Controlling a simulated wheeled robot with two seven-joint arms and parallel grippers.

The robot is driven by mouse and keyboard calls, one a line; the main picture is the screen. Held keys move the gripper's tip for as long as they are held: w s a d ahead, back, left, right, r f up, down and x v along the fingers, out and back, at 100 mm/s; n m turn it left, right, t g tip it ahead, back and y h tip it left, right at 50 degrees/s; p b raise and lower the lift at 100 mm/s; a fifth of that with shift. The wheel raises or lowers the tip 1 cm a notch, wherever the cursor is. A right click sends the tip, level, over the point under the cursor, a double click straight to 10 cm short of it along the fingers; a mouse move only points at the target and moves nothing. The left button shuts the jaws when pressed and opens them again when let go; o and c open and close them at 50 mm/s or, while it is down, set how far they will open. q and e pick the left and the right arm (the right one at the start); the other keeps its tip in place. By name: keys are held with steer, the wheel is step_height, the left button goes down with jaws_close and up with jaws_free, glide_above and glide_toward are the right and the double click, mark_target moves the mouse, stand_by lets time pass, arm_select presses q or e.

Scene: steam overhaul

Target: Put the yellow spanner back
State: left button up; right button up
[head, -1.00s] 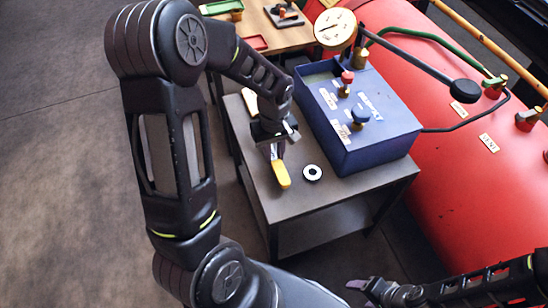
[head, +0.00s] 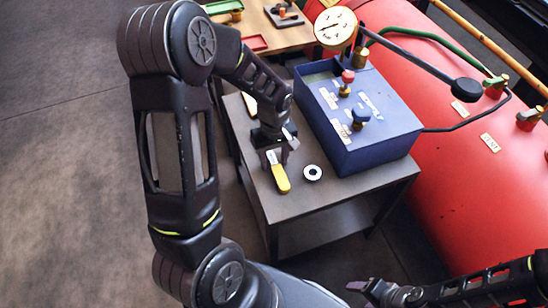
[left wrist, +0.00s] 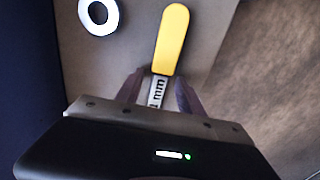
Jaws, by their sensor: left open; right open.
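The yellow spanner (head: 281,180) lies on the top of the small dark table (head: 258,190), left of the blue box. Its yellow handle points toward me. In the left wrist view the yellow handle (left wrist: 171,40) and part of the metal shaft show, and the far end is hidden by my gripper. My left gripper (head: 279,157) is open at the spanner's metal end. In the left wrist view its fingers (left wrist: 159,92) stand on either side of the shaft, with gaps visible. My right gripper (head: 368,288) is open and empty at the bottom, away from the table.
A white ring with a dark centre (head: 312,172) lies right of the spanner. The blue box (head: 372,145) with valve knobs and a gauge (head: 336,28) stands beside it. A pale piece (head: 249,104) lies by the table's left edge. A red tank (head: 480,200) fills the right side.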

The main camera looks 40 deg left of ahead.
mark_target(274, 162)
arm_select(q)
steer(key=shift+r, duration=0.15)
steer(key=shift+r, duration=0.25)
step_height(274, 162, up, 12)
steer(key=p, duration=0.2)
steer(key=shift+f, duration=0.2)
stand_by(0.6)
